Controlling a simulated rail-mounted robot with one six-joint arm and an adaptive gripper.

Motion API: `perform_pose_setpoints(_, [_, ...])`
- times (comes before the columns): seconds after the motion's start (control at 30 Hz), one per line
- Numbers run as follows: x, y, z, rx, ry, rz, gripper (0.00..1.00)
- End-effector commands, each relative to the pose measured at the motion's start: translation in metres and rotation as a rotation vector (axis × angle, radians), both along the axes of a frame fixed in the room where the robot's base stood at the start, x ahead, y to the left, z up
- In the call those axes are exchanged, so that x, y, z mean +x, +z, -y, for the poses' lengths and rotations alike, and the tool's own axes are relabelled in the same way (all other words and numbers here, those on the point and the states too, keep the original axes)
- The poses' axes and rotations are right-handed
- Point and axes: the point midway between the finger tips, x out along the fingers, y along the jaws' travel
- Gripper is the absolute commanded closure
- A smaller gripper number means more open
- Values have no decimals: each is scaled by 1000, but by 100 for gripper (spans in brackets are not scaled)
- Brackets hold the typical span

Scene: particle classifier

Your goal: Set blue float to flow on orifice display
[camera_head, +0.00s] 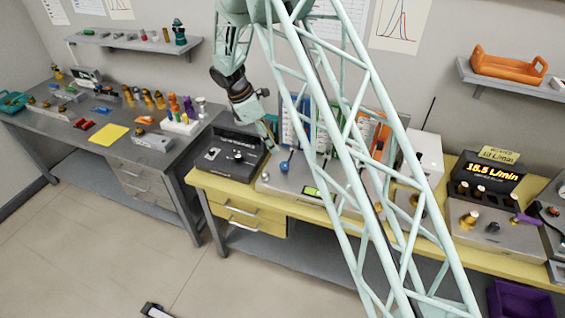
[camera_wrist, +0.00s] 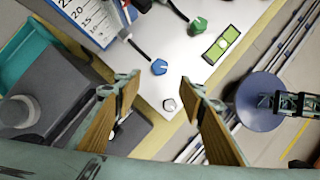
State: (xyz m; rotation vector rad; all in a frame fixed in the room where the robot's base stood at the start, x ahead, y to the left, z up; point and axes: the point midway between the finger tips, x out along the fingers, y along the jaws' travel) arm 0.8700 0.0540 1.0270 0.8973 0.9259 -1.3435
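The orifice display (camera_head: 495,171) at the right reads 18.5 L/min in yellow digits. A yellow label (camera_head: 499,155) above it is too small to read surely. A scale panel with blue edging (camera_head: 290,122) stands behind the console, partly hidden by my arm; part of its scale (camera_wrist: 92,20) shows in the wrist view. I cannot make out the blue float. A blue knob (camera_wrist: 159,67) sits on the white console, also in the head view (camera_head: 284,166). My gripper (camera_wrist: 157,86) is open and empty, its fingertips on either side of the view below the blue knob.
A green knob (camera_wrist: 198,26) and a green-lit display (camera_wrist: 222,45) are close to the blue knob. A small grey knob (camera_wrist: 169,104) shows between my fingers. A black device (camera_head: 228,153) stands left of the console. My arm's lattice hides much of the yellow bench.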

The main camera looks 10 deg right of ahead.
Motion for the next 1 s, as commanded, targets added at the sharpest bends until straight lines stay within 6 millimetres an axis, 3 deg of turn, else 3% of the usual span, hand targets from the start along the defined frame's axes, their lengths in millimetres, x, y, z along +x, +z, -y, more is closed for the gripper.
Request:
perform_pose_setpoints(0.47, [0, -16, 6, 0, -1, -1, 63])
perform_pose_setpoints(1.0, [0, -77, 32, 0, -2, -1, 63])
